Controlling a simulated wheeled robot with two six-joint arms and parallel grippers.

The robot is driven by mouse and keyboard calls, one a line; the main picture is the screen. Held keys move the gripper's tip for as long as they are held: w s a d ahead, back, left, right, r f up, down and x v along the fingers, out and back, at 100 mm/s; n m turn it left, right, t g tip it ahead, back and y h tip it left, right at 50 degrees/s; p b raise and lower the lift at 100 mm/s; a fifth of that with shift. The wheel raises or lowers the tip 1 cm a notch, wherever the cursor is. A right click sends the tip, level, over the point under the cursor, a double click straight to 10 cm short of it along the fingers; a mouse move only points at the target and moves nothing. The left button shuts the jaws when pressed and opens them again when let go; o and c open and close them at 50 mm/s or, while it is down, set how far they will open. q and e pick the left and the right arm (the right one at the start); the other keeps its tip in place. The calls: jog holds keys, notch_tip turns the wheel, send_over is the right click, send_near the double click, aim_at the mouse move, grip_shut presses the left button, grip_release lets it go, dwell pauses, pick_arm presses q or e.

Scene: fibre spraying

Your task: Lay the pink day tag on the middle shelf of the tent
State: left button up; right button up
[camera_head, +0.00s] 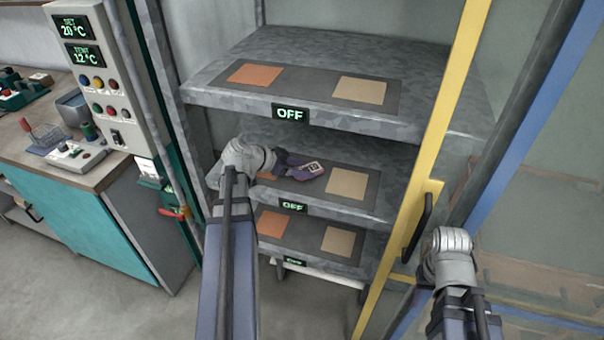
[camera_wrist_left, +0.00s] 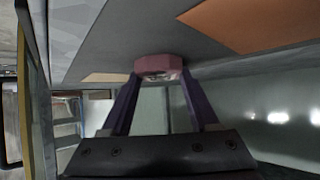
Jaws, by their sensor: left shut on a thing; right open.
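The pink day tag (camera_wrist_left: 156,64) is a small pink piece with a pale printed face. It is between the two dark purple fingers of my left gripper (camera_wrist_left: 160,80), which is shut on it. In the head view the tag (camera_head: 313,168) and left gripper (camera_head: 302,166) are over the middle shelf (camera_head: 362,215) of the tent, between its orange pad (camera_head: 267,175) and tan pad (camera_head: 347,184). The tag is close to the shelf; I cannot tell whether they touch. My left wrist partly hides the orange pad. My right arm is at lower right; its gripper does not show.
The top shelf (camera_head: 430,122) overhangs the middle one. A lower shelf (camera_head: 330,263) is beneath. A yellow post (camera_head: 440,140) with a dark handle (camera_head: 418,228) stands right of the shelves. A control panel (camera_head: 97,70) and bench (camera_head: 95,178) are at left.

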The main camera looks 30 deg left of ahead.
pick_arm(q)
jog(key=shift+r, duration=0.1)
jog(key=o, duration=0.9)
jog(key=shift+f, duration=0.2)
jog(key=o, duration=0.4)
jog(key=shift+o, duration=0.2)
jog(key=shift+r, duration=0.1)
jog(key=shift+r, duration=0.2)
jog(key=p+v, duration=0.6)
jog(key=v, duration=0.4)
jog(key=shift+s+r, duration=0.15)
jog(key=shift+r, duration=0.1)
jog(key=shift+s+a+r+p, duration=0.25)
jog(key=shift+s+a+p, duration=0.2)
jog(key=shift+s, duration=0.15)
